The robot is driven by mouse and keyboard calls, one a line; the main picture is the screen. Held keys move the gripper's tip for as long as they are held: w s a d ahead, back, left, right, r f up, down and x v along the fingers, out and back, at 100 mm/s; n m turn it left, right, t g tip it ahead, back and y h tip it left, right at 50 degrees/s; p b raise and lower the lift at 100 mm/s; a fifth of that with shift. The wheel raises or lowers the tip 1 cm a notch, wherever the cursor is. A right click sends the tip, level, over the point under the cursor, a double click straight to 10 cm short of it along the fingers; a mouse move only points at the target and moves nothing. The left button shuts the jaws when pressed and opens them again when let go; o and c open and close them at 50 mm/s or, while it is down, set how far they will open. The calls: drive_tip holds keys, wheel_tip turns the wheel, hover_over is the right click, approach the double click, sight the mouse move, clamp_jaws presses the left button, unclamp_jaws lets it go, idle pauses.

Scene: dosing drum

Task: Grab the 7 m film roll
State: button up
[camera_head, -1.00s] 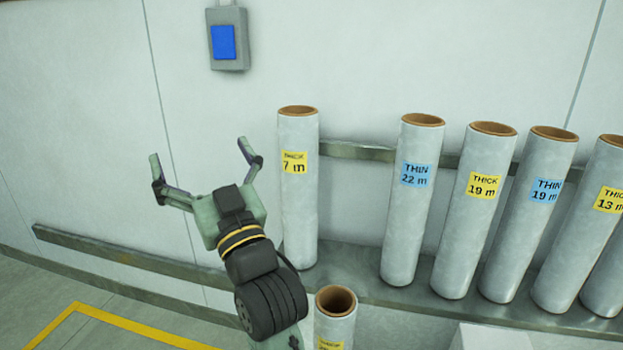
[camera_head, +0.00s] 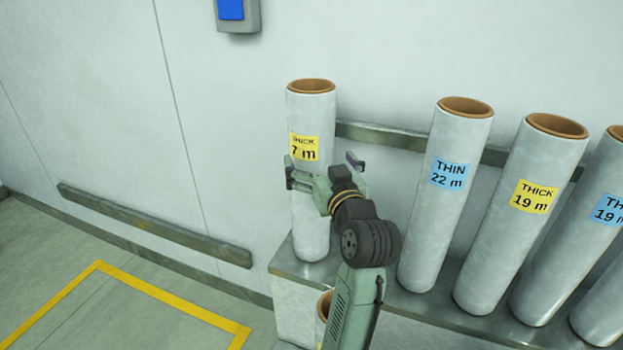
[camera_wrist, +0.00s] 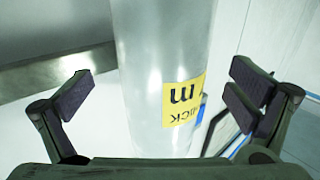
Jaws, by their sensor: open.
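The 7 m film roll (camera_head: 312,108) is a pale upright tube with a brown core and a yellow "THICK 7 m" label. It stands at the left end of the metal shelf. My gripper (camera_head: 322,168) is open in front of the roll, overlapping its middle just below the label. In the wrist view, the roll (camera_wrist: 160,60) stands between the two spread fingers, with its label upside down. Gaps show between the roll and both fingers, and neither finger appears to touch it.
A THIN 22 m roll (camera_head: 445,200) and a THICK 19 m roll (camera_head: 530,215) stand to the right on the shelf (camera_head: 290,265). Another roll (camera_head: 324,305) is below, partly hidden by my arm. A metal rail (camera_head: 390,138) runs behind. The floor at left is clear.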

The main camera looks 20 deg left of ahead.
drive_tip(key=p+x, duration=0.1)
drive_tip(key=x, duration=0.4)
drive_tip(key=shift+a+p, duration=0.2)
drive_tip(key=shift+p, duration=0.2)
drive_tip(key=c, duration=1.9)
drive_tip(key=shift+r, duration=0.2)
